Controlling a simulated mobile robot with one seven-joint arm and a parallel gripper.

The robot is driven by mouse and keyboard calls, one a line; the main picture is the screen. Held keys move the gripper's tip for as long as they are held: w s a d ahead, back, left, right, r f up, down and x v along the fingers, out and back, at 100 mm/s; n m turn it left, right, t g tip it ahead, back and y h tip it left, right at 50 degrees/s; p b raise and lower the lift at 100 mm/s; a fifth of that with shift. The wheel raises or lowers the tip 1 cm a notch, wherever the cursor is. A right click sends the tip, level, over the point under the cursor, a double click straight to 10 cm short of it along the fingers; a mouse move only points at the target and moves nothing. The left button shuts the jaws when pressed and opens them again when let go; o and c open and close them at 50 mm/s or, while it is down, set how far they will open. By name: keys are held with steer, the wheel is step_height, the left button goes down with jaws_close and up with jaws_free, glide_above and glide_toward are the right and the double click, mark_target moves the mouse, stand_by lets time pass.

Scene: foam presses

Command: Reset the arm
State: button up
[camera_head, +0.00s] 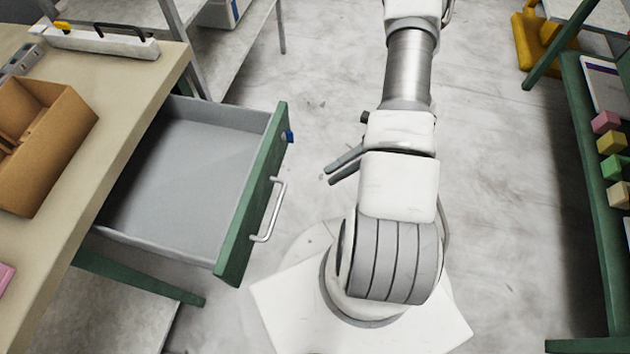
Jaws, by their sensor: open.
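My arm stands in the middle of the view, over my white base, and reaches up toward the top edge. My gripper (342,167) shows as two dark grey fingers pointing left from the white wrist, with a gap between them. It is open and nothing shows between the fingers. It hangs over the floor, to the right of the open drawer and apart from its handle (271,212).
On the left, a drawer (190,170) with a green front is pulled out from a workbench (125,75) and looks empty. A cardboard box (60,150) sits on the bench. On the right, a green bench (590,185) holds several coloured blocks. Grey floor (500,180) lies clear between.

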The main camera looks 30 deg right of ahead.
steer(key=shift+d+r, duration=0.15)
steer(key=shift+d, duration=0.7)
steer(key=a+r+m+t+h+p, duration=0.2)
steer(key=r+m+h, duration=0.3)
steer(key=r+m, duration=0.6)
steer(key=a+r+m+t+h+p, duration=0.2)
steer(key=r+m+h, duration=0.4)
steer(key=r+m, duration=0.6)
steer(key=a+r+m+t+h+p, duration=0.3)
steer(key=r+m, duration=0.9)
steer(key=r, duration=0.4)
steer(key=a+h+p, duration=0.1)
steer(key=a+h, duration=0.1)
steer(key=a, duration=0.1)
steer(key=shift+s, duration=0.4)
